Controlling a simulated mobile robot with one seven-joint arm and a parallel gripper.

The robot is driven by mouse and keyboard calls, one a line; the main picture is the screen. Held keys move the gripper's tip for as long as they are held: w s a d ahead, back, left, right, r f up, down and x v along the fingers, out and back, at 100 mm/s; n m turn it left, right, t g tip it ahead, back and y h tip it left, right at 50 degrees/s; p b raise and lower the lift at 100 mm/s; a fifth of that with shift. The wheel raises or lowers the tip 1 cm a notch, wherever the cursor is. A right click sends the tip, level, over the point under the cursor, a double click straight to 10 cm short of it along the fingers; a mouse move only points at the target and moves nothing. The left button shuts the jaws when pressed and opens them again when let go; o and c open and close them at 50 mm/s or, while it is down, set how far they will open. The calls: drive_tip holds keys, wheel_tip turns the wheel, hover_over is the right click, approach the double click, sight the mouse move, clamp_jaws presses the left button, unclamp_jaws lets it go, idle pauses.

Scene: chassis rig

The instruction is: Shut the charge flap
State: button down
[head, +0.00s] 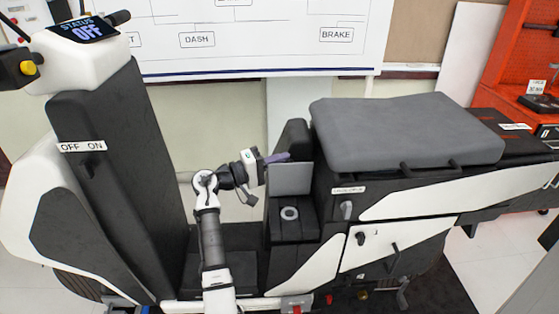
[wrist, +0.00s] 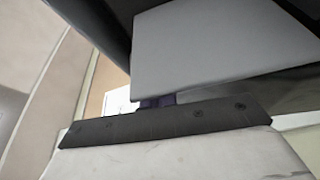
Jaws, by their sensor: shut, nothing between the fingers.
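The charge flap (head: 291,178) is a light grey panel standing raised above a black ledge with a round grey charge port (head: 289,213). It fills the upper part of the wrist view (wrist: 215,45), tilted in the picture. My gripper (head: 278,157) is at the flap's upper left edge, its purple fingers shut and empty. In the wrist view the purple fingertips (wrist: 155,102) show just beyond the dark bar of my gripper, close below the flap's lower edge. I cannot tell whether they touch it.
A grey seat cushion (head: 405,132) rises right of the flap. A tall black column with an OFF ON label (head: 82,146) stands left. A small grey knob (head: 346,210) sits on the body right of the port.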

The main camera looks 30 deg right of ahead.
drive_tip(key=shift+s+a+f+m+h+b, duration=0.2)
drive_tip(key=shift+s+m+b, duration=0.35)
drive_tip(key=shift+b, duration=0.6)
drive_tip(key=shift+s+a+f+m+h+b, duration=0.1)
drive_tip(key=shift+s+a+f+m+b, duration=0.15)
drive_tip(key=shift+s+m+b, duration=0.6)
drive_tip(key=s+a+f+m+g+b, duration=0.1)
drive_tip(key=m+b, duration=0.3)
drive_tip(key=b, duration=0.4)
drive_tip(key=s+a+f+m+g+b, duration=0.2)
drive_tip(key=s+m+g+b, duration=0.1)
drive_tip(key=b, duration=0.5)
drive_tip(key=s+a+f+m+g+h+b, duration=0.1)
drive_tip(key=s+f+m+g+b, duration=0.1)
drive_tip(key=s+m+b, duration=0.2)
drive_tip(key=shift+s+a+f+m+g+b, duration=0.1)
drive_tip(key=shift+m+g+b, duration=0.1)
drive_tip(key=shift+m+b, duration=0.75)
drive_tip(key=shift+s+a+m+g+b, duration=0.15)
drive_tip(key=shift+m+b, duration=0.4)
drive_tip(key=shift+b, duration=0.8)
drive_tip(key=m+b, duration=0.1)
drive_tip(key=f+m+g+b, duration=0.1)
drive_tip(key=shift+s+a+f+m+b, duration=0.15)
drive_tip(key=shift+s+m+b, duration=0.15)
drive_tip(key=shift+m+b, duration=0.1)
drive_tip(key=shift+s+a+f+b, duration=0.1)
drive_tip(key=shift+s+f+b, duration=0.1)
drive_tip(key=shift+f+b, duration=0.35)
drive_tip(key=shift+r, duration=0.15)
